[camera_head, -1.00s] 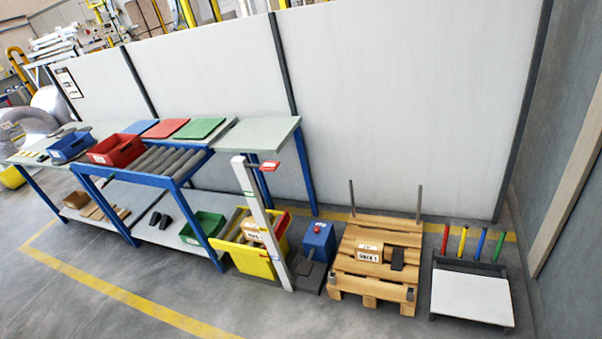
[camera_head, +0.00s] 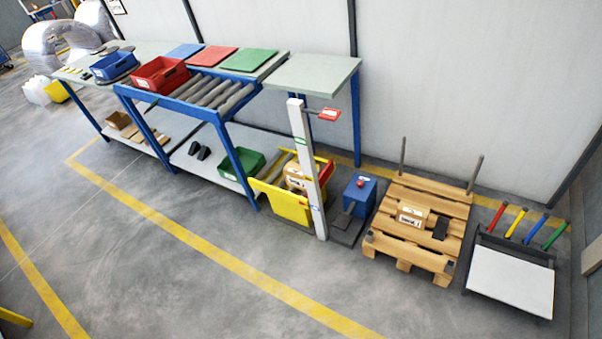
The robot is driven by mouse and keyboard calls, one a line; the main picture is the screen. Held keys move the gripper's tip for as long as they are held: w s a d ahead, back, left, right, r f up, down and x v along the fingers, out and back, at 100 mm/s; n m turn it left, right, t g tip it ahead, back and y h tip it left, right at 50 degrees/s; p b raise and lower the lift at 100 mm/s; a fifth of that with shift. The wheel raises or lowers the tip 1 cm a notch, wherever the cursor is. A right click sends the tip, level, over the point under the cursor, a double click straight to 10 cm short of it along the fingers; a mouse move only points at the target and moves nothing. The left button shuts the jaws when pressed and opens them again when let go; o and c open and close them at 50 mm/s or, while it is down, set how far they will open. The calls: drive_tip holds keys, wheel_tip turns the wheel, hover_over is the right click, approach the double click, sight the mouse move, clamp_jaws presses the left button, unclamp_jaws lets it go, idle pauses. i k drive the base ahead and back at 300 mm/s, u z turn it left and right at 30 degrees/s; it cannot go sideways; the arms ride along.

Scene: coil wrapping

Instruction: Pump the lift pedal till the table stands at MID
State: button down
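A blue box (camera_head: 360,193) with a red knob on top stands on a dark base plate. A dark grey pedal-like lever (camera_head: 345,217) slopes from its front. My gripper is not in view.
A wooden pallet (camera_head: 416,249) with two upright rods stands right of the blue box. Further right is a white-topped rack (camera_head: 512,281) with coloured handles. A blue-framed roller bench (camera_head: 190,97) runs left. The floor (camera_head: 190,290) in front is open, with yellow lines.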

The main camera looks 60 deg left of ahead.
sight(342, 221)
drive_tip(key=u, duration=1.1)
drive_tip(key=i, duration=1)
